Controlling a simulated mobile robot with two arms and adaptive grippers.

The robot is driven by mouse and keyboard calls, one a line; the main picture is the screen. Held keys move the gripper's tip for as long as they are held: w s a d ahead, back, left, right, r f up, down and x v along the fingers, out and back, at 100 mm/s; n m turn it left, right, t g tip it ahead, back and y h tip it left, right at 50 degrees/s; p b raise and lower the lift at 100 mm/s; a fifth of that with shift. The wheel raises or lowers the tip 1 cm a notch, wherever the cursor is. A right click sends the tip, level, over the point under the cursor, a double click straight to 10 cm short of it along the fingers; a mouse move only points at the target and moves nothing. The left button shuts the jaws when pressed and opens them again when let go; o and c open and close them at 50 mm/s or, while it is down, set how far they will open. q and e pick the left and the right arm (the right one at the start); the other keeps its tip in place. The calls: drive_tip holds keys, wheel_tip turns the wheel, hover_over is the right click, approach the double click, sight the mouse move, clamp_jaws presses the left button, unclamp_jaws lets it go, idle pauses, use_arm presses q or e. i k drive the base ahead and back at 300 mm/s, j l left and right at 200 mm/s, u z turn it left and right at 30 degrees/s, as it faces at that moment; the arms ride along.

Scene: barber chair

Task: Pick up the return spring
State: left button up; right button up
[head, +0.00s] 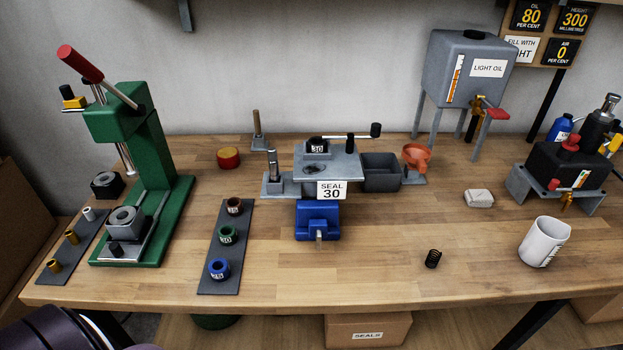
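The return spring (433,259) is a small black coil on the bare wooden bench top, right of the middle and towards the front. It looks tilted, and nothing touches it. Neither of my grippers shows in the head view. A dark rounded part of mine shows at the bottom left corner, well away from the spring.
A blue vise (318,221) and grey fixture (335,163) are to the left. The bench (390,270) around the spring is clear. A green press (150,180) stands far left.

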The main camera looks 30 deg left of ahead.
sight(436, 259)
drive_tip(key=i+l+u, duration=0.1)
drive_tip(key=l+u, duration=0.8)
drive_tip(key=i+j, duration=0.05)
